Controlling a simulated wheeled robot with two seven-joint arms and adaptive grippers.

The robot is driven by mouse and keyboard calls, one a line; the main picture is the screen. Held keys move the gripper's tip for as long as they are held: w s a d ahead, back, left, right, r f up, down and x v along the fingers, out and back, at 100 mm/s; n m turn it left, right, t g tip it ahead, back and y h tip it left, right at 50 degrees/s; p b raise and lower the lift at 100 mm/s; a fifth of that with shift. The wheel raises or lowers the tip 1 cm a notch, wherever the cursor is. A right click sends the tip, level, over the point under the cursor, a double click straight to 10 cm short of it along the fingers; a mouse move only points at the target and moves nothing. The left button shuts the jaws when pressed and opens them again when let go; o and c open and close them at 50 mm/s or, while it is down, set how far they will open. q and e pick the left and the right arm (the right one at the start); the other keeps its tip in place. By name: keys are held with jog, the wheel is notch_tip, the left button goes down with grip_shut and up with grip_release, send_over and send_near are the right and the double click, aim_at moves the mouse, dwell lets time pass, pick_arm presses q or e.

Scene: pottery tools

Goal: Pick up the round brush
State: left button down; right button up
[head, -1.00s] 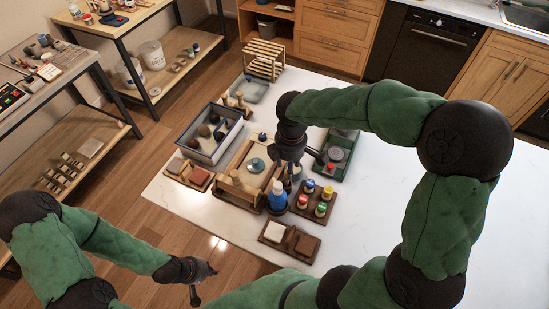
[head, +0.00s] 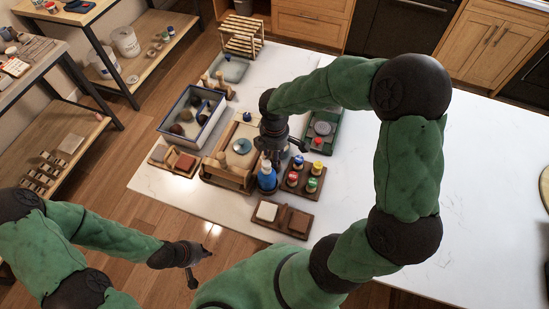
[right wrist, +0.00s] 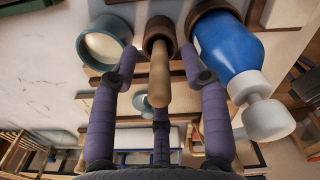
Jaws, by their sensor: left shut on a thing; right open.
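A pale wooden handle (right wrist: 158,80) with a dark brown round collar (right wrist: 160,35), which looks like the round brush, shows in the right wrist view. My right gripper (right wrist: 158,65) is open, with one finger on each side of the handle. I cannot tell whether they touch it. In the head view my right gripper (head: 272,158) is over the right edge of the wooden tray and hides the brush. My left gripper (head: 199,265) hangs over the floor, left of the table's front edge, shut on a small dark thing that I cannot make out.
A blue bottle (head: 267,178) stands close beside my right gripper; it also shows in the right wrist view (right wrist: 230,55). A rack of coloured jars (head: 303,178) is to its right. A wooden tray (head: 222,177) lies left. The table's right side (head: 450,200) is clear.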

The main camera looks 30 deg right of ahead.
notch_tip(320, 180, down, 2)
grip_shut()
jog(key=shift+r, duration=0.1)
notch_tip(320, 180, up, 10)
jog(key=shift+f+p, duration=0.15)
jog(key=shift+p, duration=0.7)
notch_tip(320, 180, up, 7)
jog(key=p, duration=0.5)
jog(key=shift+p, duration=0.35)
